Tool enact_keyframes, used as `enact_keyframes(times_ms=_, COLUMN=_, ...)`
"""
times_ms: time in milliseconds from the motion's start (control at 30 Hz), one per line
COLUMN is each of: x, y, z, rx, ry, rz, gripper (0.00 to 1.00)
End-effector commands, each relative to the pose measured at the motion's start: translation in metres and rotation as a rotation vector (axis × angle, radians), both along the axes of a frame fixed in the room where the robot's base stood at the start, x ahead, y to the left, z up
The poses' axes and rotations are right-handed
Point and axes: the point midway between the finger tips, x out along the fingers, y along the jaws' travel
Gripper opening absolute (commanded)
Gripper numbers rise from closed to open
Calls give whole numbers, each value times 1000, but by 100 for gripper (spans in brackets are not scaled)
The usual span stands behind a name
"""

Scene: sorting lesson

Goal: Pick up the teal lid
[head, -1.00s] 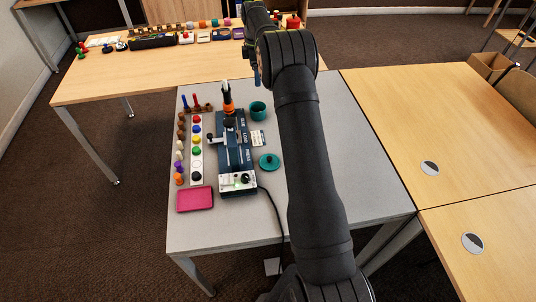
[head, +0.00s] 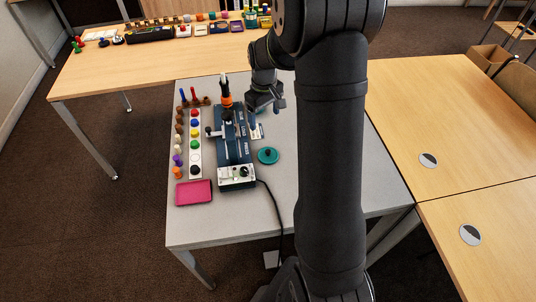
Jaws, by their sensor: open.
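The teal lid (head: 268,156) is a small round disc with a dark knob on top. It lies on the grey table, right of the dark blue device. My gripper (head: 266,112) is in the air beyond the lid, higher up in the picture, and apart from it. The gripper is open, with nothing visible in it. The teal cup seen earlier is now hidden behind my gripper and arm.
The dark blue device (head: 234,150) with an orange-topped tool stands left of the lid, with a black cable (head: 270,204) running to the front. A pink tray (head: 194,192) and a strip of coloured pieces (head: 195,146) lie further left. The grey table's front (head: 225,226) is clear.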

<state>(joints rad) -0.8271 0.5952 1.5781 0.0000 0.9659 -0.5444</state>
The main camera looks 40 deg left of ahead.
Motion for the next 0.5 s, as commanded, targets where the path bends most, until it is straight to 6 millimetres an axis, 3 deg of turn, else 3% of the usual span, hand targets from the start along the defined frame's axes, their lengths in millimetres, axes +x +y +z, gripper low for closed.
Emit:
enact_keyframes(times_ms=300, x=-1, y=-1, z=-69, rx=-5, ry=5, rz=1, gripper=81)
enact_keyframes(times_ms=500, x=0, y=-1, z=-103, rx=-4, ry=4, rz=2, gripper=81)
